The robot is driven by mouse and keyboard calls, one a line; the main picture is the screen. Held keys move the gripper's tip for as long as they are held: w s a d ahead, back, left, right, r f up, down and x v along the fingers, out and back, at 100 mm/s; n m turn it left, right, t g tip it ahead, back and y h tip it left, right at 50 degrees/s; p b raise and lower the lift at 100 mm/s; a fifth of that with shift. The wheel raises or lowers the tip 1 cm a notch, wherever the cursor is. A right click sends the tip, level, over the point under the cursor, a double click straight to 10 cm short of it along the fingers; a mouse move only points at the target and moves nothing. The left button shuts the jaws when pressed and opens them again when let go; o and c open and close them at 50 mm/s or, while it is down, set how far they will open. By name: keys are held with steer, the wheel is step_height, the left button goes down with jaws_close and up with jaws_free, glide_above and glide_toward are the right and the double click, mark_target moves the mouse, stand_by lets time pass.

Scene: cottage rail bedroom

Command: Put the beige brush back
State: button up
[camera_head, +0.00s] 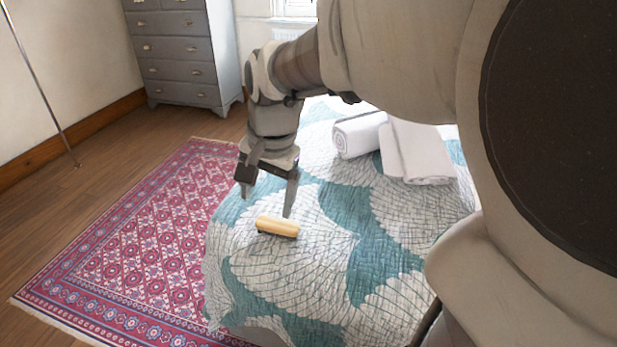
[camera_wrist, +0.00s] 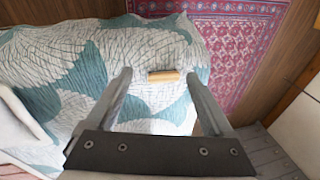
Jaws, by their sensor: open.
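The beige brush (camera_head: 278,226) lies on the quilt near the front edge of the bed, with a light wooden top and a dark underside. My gripper (camera_head: 266,204) is open and empty, above the bed and a little behind the brush in the head view. In the wrist view the brush (camera_wrist: 163,76) shows in the gap between the two fingers (camera_wrist: 160,80), near the fingertips' level in the picture. The fingers do not appear to touch it.
The bed (camera_head: 330,270) has a teal and white quilt. Rolled and folded white towels (camera_head: 425,155) lie farther back on it. A patterned red rug (camera_head: 130,240) covers the floor at left. A grey dresser (camera_head: 180,55) stands at the back, and a thin pole (camera_head: 40,85) at far left.

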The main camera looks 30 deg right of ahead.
steer(key=s+a+r+n+t, duration=0.2)
steer(key=s+a+n+t, duration=0.1)
steer(key=s+n, duration=0.7)
steer(key=s, duration=0.3)
steer(key=shift+r, duration=0.15)
step_height(320, 180, up, 14)
steer(key=p, duration=1.4)
